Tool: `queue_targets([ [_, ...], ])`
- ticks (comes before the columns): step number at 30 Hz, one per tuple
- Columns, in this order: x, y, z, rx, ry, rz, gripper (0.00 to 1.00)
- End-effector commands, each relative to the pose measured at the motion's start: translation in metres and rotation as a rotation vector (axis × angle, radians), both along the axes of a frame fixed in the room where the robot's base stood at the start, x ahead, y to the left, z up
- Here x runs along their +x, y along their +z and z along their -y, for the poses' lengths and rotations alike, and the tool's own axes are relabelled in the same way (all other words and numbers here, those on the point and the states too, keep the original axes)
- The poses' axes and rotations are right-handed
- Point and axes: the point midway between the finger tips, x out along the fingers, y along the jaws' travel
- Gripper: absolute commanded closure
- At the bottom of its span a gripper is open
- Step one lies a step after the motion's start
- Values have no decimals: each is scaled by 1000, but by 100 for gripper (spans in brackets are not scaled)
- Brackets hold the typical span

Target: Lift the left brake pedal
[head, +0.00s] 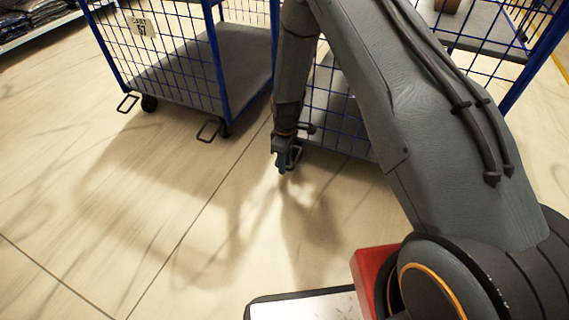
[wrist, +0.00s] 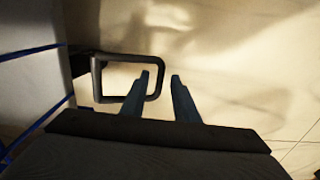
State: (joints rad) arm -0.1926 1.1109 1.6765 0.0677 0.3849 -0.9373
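The pedal at my gripper is a dark rectangular wire loop (head: 295,155) at the lower left corner of the right-hand cart. In the wrist view the loop (wrist: 128,54) sticks out to the right from the cart's edge. My gripper (head: 282,170) is low beside it, pointing down. In the wrist view its two blue-grey fingers (wrist: 160,76) are apart, with nothing clamped between them. The left finger overlaps the loop's opening, and the right finger is just outside its outer end bar. Whether either finger touches the bar cannot be told.
The right cart (head: 340,130) has blue mesh sides and is partly hidden by my arm. Another blue mesh cart (head: 222,80) stands at left, with two similar pedals (head: 127,103) (head: 209,131) near the floor. The pale floor (head: 120,220) in front is clear.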

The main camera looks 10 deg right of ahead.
Motion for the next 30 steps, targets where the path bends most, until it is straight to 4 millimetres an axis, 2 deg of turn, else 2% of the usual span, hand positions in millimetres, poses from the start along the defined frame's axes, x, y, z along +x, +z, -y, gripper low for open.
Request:
queue_targets([
  [2,0,0,0,0,0,0,76],
  [6,0,0,0,0,0,0,99],
  [19,0,4,0,0,0,0,100],
  [30,5,27,5,0,-3,4,100],
])
